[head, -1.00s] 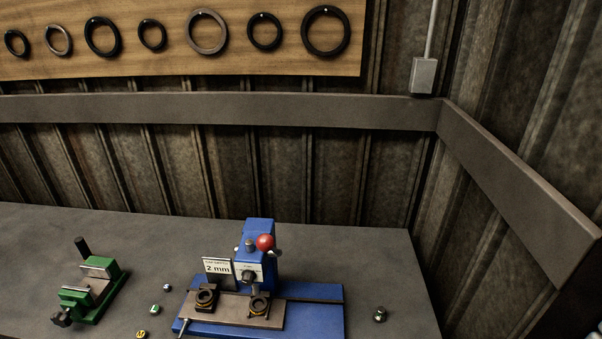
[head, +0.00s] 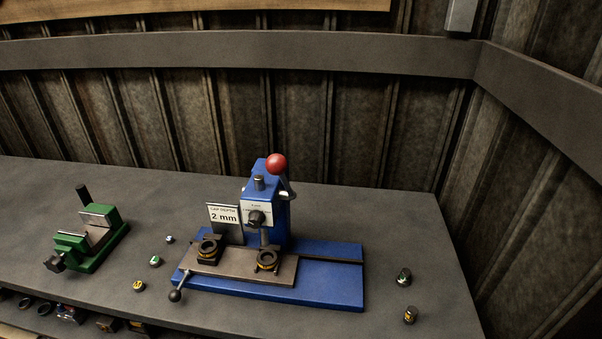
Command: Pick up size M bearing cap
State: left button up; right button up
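Several small bearing caps lie on the grey workbench. A cap with a yellow label (head: 139,286), whose letter looks like M but is too small to be sure, sits left of the blue press. A green-labelled cap (head: 155,261) and a smaller pale-topped cap (head: 169,239) stand behind it. To the right of the press are a dark cap with a green mark (head: 403,277) and, nearer the front, a dark one with a yellow mark (head: 410,315). Neither of my grippers is in view.
The blue press (head: 330,287) with a red knob and a "2 mm" sign (head: 223,217) stands mid-bench. A green vise (head: 92,239) is at left. More parts show on a lower level (head: 69,313) at bottom left. The bench (head: 400,225) is clear behind the right caps.

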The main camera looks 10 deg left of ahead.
aim_at(138, 285)
jog(key=u, duration=1.3)
